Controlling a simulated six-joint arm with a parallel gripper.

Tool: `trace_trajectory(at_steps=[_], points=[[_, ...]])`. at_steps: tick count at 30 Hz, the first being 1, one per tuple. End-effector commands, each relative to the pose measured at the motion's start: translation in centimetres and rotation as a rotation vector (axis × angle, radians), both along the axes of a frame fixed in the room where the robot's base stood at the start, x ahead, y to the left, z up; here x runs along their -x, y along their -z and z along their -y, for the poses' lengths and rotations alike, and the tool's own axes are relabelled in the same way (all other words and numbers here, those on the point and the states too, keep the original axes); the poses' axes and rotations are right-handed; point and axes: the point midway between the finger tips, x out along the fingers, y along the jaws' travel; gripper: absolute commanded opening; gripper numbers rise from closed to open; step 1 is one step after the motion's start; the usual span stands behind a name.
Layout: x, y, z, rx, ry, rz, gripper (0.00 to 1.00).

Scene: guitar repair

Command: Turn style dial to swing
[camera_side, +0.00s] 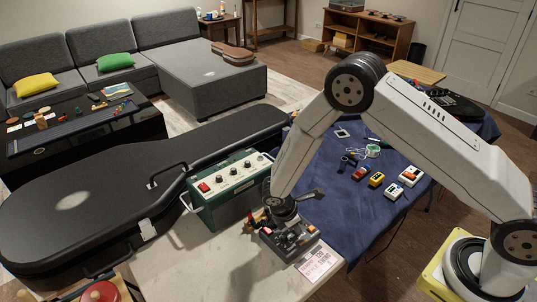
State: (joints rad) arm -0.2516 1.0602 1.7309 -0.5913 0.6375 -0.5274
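A dark grey box (310,244) with small controls on top sits on the pale worktop near its right side. My gripper (283,231) points down over this box, low and close to its top. Its fingers are small and dark here, so I cannot tell whether they are open, shut or touching a dial. A green box (226,204) with a pale top panel, several dark knobs and a red switch stands just left of my gripper. No dial labels are readable, so I cannot make out which one is the style dial or where it points.
A large black guitar case (70,212) fills the left. A blue cloth (340,205) to the right holds small pedals (376,179) and a coiled cable (371,151). A printed card (316,264) lies before the grey box. The front worktop (195,265) is mostly clear.

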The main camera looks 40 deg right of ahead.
Motion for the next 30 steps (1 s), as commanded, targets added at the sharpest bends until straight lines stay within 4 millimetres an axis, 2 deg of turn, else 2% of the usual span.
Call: trace_trajectory(at_steps=[14, 30], points=[[-0.04, 0.01, 0.03, 0.001, 0.055, 0.000, 0.00], [-0.33, 0.02, 0.17, 0.001, 0.392, 0.000, 0.00]])
